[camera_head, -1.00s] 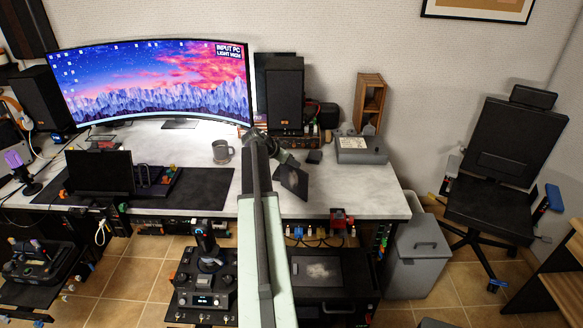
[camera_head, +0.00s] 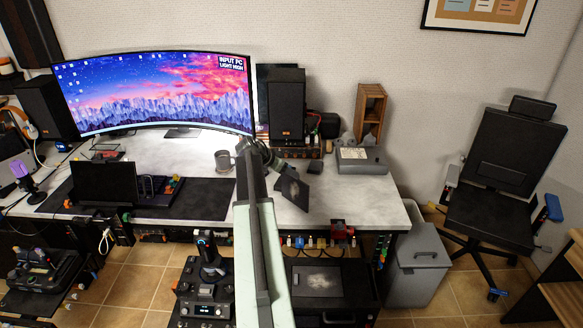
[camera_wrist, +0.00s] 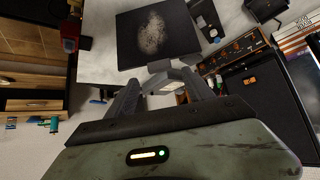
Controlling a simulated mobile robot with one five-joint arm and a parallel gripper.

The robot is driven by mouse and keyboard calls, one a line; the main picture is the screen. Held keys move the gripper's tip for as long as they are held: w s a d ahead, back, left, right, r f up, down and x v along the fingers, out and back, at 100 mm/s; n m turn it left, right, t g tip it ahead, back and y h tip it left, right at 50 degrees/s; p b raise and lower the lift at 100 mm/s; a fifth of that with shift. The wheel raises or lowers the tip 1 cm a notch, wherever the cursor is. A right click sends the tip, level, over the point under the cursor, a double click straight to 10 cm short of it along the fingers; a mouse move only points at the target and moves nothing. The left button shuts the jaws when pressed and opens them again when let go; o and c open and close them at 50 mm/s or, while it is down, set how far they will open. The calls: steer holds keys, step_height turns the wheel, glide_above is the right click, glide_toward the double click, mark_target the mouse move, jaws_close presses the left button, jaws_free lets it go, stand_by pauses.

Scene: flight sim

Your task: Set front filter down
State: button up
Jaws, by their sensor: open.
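The front filter is a dark square panel (camera_head: 293,191) with a pale dusty patch, on the grey-white desk (camera_head: 340,205) near its front right part. In the wrist view the filter (camera_wrist: 158,38) shows its dusty face just beyond my fingertips. My gripper (camera_head: 277,168) is over the desk, behind and left of the filter in the head view. Whether a fingertip still touches the filter's edge is hard to tell.
A grey mug (camera_head: 223,160) stands left of my arm. A black speaker (camera_head: 287,104) and a grey box (camera_head: 361,160) stand behind the filter. A black case (camera_head: 330,290) with a dusty top is below the desk.

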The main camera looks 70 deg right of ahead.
steer(key=p+v, duration=0.4)
steer(key=v, duration=0.3)
steer(key=shift+w+a+r, duration=0.15)
steer(key=shift+a+r, duration=0.1)
steer(key=w+a+f+n+t+y, duration=0.1)
steer(key=w+a+f+n, duration=0.15)
steer(key=w+a, duration=0.55)
steer(key=w+a+f+n+t+y, duration=0.1)
steer(key=w+a+n, duration=0.35)
steer(key=a, duration=0.85)
steer(key=w+a+f+n+t+y, duration=0.1)
steer(key=w+a+n+t, duration=0.15)
steer(key=w+a, duration=0.6)
steer(key=s+a+f+n+y, duration=0.1)
steer(key=a+n, duration=0.5)
steer(key=a, duration=1.4)
steer(key=s+a+f+n+y, duration=0.1)
steer(key=a+n+y, duration=0.3)
steer(key=a, duration=1.6)
steer(key=n+g, duration=0.1)
steer(key=n, duration=0.2)
steer(key=shift+a+f, duration=0.2)
